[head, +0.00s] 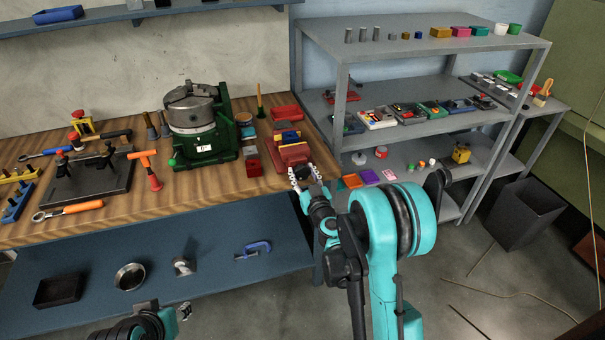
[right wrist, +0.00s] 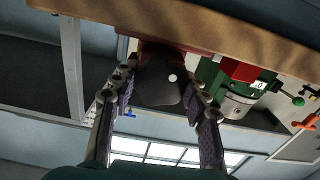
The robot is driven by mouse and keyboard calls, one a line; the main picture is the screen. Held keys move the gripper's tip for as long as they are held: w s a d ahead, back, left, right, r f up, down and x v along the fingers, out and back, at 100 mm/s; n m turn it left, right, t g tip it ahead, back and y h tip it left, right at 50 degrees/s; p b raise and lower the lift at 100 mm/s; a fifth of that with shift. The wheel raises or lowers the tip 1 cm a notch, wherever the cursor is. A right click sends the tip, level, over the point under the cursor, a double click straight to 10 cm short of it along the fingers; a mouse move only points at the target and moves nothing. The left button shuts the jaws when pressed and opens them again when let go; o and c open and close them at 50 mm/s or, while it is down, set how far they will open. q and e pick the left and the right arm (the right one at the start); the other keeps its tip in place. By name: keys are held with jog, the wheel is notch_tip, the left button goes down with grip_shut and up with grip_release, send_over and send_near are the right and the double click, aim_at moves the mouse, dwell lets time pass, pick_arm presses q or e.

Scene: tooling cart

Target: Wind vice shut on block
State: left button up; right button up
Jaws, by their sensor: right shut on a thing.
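The red vice (head: 291,154) sits at the right end of the wooden bench, near its front edge. A small blue and yellow piece (head: 289,136), seemingly the block, shows at its jaws; I cannot tell whether both jaws touch it. My right gripper (head: 303,174) is at the front of the vice. In the right wrist view its fingers (right wrist: 160,92) are closed around a dark, rounded handle (right wrist: 160,78) with a pale dot, in front of the red vice body (right wrist: 157,51). My left gripper (head: 183,312) is low at the bottom edge, away from the bench; its fingers are unclear.
Grey shelves (head: 420,50) stand at the right. A blue clamp (head: 254,249) lies on the lower shelf.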

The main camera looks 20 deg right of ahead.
jog(key=m, duration=0.7)
jog(key=shift+m, duration=0.3)
jog(key=m, duration=1.4)
jog(key=shift+f, duration=0.15)
jog(key=m, duration=0.4)
jog(key=shift+m, duration=1.6)
